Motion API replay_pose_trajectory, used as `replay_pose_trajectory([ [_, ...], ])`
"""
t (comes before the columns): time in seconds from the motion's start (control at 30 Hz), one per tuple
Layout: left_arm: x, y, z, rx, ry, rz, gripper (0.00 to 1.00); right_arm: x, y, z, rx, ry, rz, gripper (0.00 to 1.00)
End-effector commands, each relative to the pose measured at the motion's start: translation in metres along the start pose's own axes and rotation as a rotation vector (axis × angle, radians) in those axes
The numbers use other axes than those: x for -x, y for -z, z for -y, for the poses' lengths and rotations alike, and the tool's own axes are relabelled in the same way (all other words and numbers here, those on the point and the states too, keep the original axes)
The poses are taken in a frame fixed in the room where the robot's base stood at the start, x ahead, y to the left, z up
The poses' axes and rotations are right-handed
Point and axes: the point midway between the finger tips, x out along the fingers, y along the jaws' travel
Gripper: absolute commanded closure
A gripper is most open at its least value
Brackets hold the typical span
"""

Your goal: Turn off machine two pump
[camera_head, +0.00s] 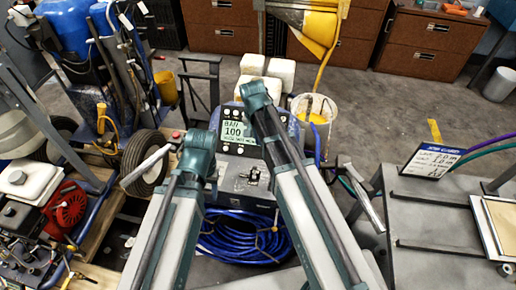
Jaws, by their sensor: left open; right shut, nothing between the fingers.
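A machine stands in the middle, with a lit green display (237,129) that seems to read "BAR 100" and a line too small to read. Below the display is a grey control panel (244,178) with a small switch-like part (253,174). A red knob (177,135) sits at its left, by a grey handle bar (147,167). A similar bar (362,195) is at its right. My two arms rise from the bottom edge across the machine and cover parts of it. I cannot make out either gripper. No label shows which machine is number two.
A red-and-white engine (65,207) and a blue machine (68,30) stand on the left. A coiled blue hose (240,240) lies under the panel. A grey bench (435,215) with a job card (432,158) is at right.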

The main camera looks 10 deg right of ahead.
Motion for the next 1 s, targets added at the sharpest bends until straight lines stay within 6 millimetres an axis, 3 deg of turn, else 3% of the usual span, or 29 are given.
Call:
replay_pose_trajectory([
  [0.8,-0.104,0.006,-0.01,0.0,0.0,0.0,0.5,-0.105,-0.001,0.001,0.0,0.0,0.0,1.0],
  [0.87,-0.09,0.005,-0.009,0.0,0.0,0.0,0.5,-0.09,-0.015,-0.002,0.004,0.0,0.0,1.0],
  [1.0,-0.086,0.005,-0.008,0.0,0.0,0.0,0.5,-0.084,-0.033,-0.001,0.002,0.0,0.0,1.0],
])
